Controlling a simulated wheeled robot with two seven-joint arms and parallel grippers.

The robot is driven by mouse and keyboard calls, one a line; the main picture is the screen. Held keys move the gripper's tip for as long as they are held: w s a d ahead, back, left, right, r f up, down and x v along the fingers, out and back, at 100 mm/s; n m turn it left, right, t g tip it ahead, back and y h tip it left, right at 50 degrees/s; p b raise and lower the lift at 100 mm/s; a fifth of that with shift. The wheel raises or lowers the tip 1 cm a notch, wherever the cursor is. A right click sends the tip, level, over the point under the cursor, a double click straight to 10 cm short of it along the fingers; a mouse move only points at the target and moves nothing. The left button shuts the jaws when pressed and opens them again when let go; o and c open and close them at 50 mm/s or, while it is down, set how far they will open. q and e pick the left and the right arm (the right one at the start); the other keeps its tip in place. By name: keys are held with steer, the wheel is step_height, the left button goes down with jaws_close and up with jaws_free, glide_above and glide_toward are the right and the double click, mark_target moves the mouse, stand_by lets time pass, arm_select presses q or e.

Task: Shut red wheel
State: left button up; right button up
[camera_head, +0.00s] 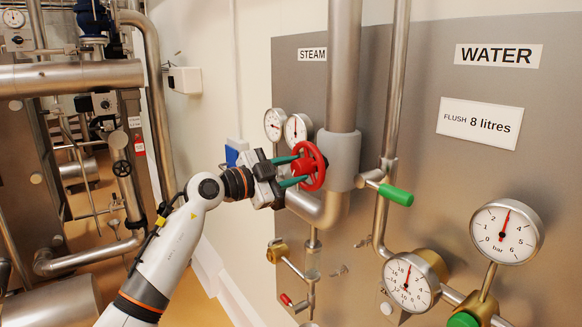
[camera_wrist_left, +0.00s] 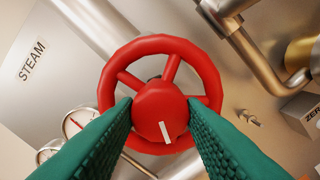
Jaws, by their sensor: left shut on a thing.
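The red wheel (camera_head: 309,166) is a handwheel on the thick steel pipe below the STEAM label, in the middle of the head view. In the left wrist view the red wheel (camera_wrist_left: 160,48) faces the camera, with spokes and a hub bearing a white mark near its lower edge. My left gripper (camera_head: 296,170) is at the wheel, its green fingers reaching in from the left. In the wrist view the fingers of my left gripper (camera_wrist_left: 160,115) lie on either side of the hub and are shut on it. My right gripper is not in view.
A green-handled lever (camera_head: 395,194) sits on the pipe right of the wheel. Two small gauges (camera_head: 285,126) are behind the gripper, and larger gauges (camera_head: 507,232) stand at lower right. A small red-tipped valve (camera_head: 286,299) is below. Pipework fills the left side.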

arm_select(q)
steer(key=m, duration=0.2)
steer(key=shift+m, duration=0.4)
steer(key=m, duration=0.3)
steer(key=shift+f+m, duration=0.1)
steer(key=shift+m, duration=0.2)
steer(key=m+b, duration=0.1)
steer(key=m, duration=0.1)
steer(key=shift+m, duration=0.4)
steer(key=m+b, duration=0.2)
steer(key=m, duration=0.1)
steer(key=shift+f+m, duration=0.1)
steer(key=shift+m, duration=0.2)
steer(key=m+b, duration=0.3)
steer(key=m, duration=0.1)
steer(key=shift+m, duration=0.3)
steer(key=m+b, duration=0.3)
steer(key=m, duration=0.1)
steer(key=shift+f, duration=0.1)
steer(key=m+b, duration=0.2)
steer(key=m, duration=0.2)
steer(key=shift+m, duration=0.4)
steer(key=shift+m+b, duration=0.9)
steer(key=shift+m, duration=1.1)
